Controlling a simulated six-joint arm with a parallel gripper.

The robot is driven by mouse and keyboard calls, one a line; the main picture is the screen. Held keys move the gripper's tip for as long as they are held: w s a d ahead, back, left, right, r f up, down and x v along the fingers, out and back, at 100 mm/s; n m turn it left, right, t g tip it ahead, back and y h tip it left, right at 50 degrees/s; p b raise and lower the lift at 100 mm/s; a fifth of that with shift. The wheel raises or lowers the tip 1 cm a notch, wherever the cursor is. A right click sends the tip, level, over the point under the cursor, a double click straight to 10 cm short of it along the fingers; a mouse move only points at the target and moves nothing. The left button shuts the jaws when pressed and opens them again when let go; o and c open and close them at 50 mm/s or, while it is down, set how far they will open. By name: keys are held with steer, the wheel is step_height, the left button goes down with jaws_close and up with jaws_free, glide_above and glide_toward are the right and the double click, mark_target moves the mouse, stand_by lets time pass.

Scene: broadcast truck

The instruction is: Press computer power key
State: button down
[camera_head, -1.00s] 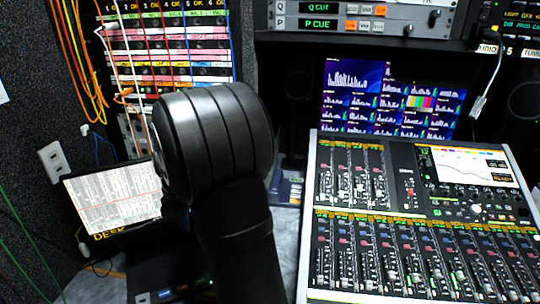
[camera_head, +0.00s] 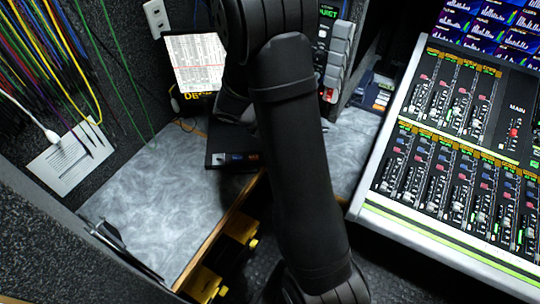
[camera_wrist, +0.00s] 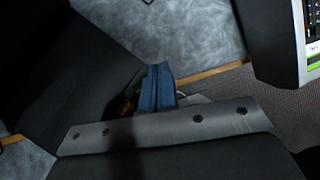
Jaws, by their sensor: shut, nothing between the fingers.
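A flat black box (camera_head: 230,140), likely the computer, sits on the grey marbled desk left of my arm in the head view. Its front edge carries small keys, including a blue one (camera_head: 237,157) and an orange one (camera_head: 253,156). Which is the power key cannot be read. My arm covers the box's right end. My gripper (camera_wrist: 158,70) shows in the wrist view as two blue fingers held together, empty. They appear above the desk's front edge, beside a large dark shape at left that I cannot identify for sure. My arm largely hides the gripper in the head view.
A mixing console (camera_head: 455,150) fills the right side. A printed sheet or screen (camera_head: 194,62) stands behind the box. A wooden edge (camera_head: 225,220) borders the desk's front.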

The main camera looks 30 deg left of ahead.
steer(key=n, duration=0.1)
steer(key=a+f+n+t, duration=0.1)
steer(key=n, duration=0.1)
steer(key=s+f+n+y, duration=0.1)
steer(key=n, duration=0.1)
steer(key=shift+a+t, duration=0.3)
steer(key=shift+a, duration=0.1)
steer(key=shift+f, duration=0.1)
steer(key=shift+f, duration=4.35)
steer(key=shift+f, duration=0.4)
steer(key=shift+f, duration=0.4)
steer(key=shift+r, duration=0.85)
